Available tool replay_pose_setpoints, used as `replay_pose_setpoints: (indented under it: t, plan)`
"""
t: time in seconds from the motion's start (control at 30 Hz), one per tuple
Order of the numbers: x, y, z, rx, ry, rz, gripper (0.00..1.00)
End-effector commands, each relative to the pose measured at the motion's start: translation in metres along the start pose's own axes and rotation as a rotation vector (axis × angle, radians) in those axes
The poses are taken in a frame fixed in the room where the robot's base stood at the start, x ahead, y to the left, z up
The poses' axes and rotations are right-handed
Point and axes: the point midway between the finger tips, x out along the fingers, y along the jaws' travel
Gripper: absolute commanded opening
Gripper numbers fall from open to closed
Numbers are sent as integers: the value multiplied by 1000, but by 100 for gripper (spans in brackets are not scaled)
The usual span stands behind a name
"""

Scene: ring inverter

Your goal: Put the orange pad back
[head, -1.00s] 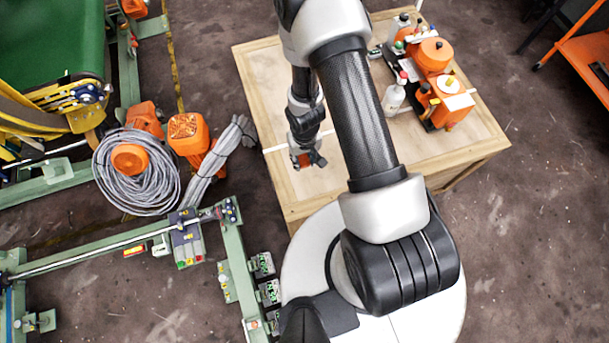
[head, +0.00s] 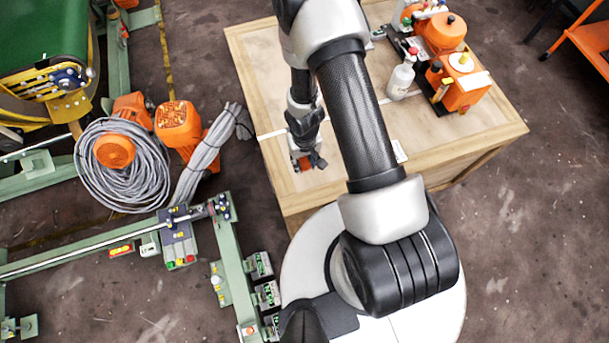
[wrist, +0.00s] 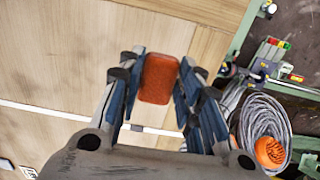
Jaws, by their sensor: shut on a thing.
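The orange pad (wrist: 158,78) is a small, rounded block between the two fingers of my gripper (wrist: 163,70) in the wrist view. The fingers are closed on its sides. In the head view my gripper (head: 307,161) hangs over the left part of the wooden table (head: 270,85), and only a bit of the orange pad (head: 303,164) shows there. I cannot tell how high above the table top it is.
A thin white strip (wrist: 50,110) crosses the table top. An orange machine (head: 462,90) and a white bottle (head: 402,78) stand at the table's back right. Coiled grey cable (head: 150,185) and a green conveyor frame (head: 240,245) lie left. The table's near left is bare.

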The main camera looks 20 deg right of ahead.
Motion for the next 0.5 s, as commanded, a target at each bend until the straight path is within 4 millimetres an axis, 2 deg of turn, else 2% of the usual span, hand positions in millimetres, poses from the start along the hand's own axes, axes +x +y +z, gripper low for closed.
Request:
replay_pose_setpoints:
  t: [0.03, 0.1, 0.37, 0.5]
  plan:
    - [17, 0, 0, 0, 0, 0, 14]
    - [26, 0, 0, 0, 0, 0, 14]
    - [38, 0, -1, 0, 1, 0, 14]
    - [57, 0, -1, 0, 0, 0, 14]
